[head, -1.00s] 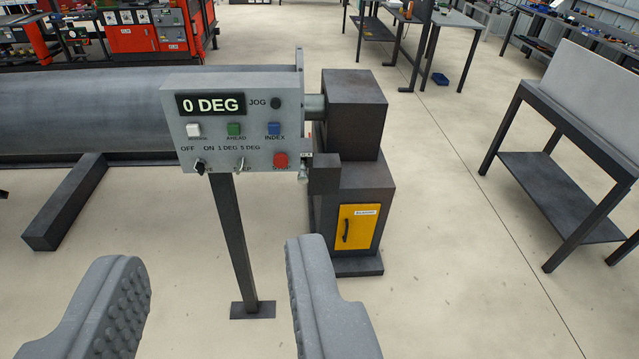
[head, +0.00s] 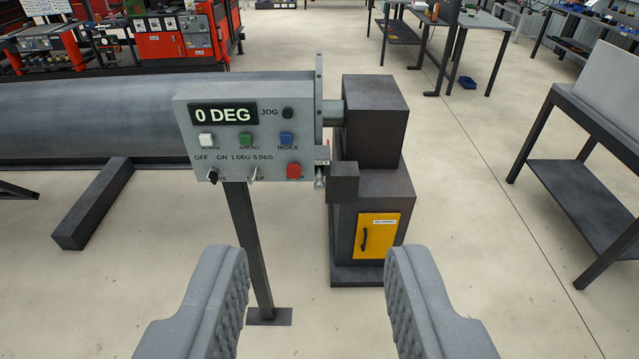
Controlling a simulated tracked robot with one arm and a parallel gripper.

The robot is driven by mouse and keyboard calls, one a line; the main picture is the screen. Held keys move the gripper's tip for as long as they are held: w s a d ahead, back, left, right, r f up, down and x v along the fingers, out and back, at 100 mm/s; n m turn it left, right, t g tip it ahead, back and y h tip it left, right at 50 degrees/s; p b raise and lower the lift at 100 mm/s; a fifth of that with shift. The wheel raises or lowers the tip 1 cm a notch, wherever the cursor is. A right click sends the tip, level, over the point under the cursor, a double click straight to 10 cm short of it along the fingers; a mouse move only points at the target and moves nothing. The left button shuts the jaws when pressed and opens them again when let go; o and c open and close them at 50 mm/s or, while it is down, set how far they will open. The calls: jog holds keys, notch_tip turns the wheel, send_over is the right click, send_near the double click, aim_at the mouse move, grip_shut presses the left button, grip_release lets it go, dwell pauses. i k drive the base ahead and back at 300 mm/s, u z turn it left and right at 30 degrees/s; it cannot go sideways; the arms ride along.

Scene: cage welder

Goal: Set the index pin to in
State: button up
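The index pin (head: 319,179) appears as a small metal piece at the right edge of the control panel (head: 243,180), beside a dark block (head: 344,183). It is too small to tell whether it is in or out. The panel reads 0 DEG and has a blue INDEX button (head: 286,139). My gripper (head: 316,262) is open and empty, with its two grey ribbed fingers apart in the foreground, lower in the picture than the panel and not touching it.
The panel stands on a dark post (head: 250,250) with a foot plate. A dark pedestal (head: 371,200) with a yellow door (head: 377,235) stands right of it. A large grey cylinder (head: 90,120) lies behind. A dark bench (head: 590,150) is at right; open floor lies between.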

aim_at(318, 185)
jog(key=i, duration=0.9)
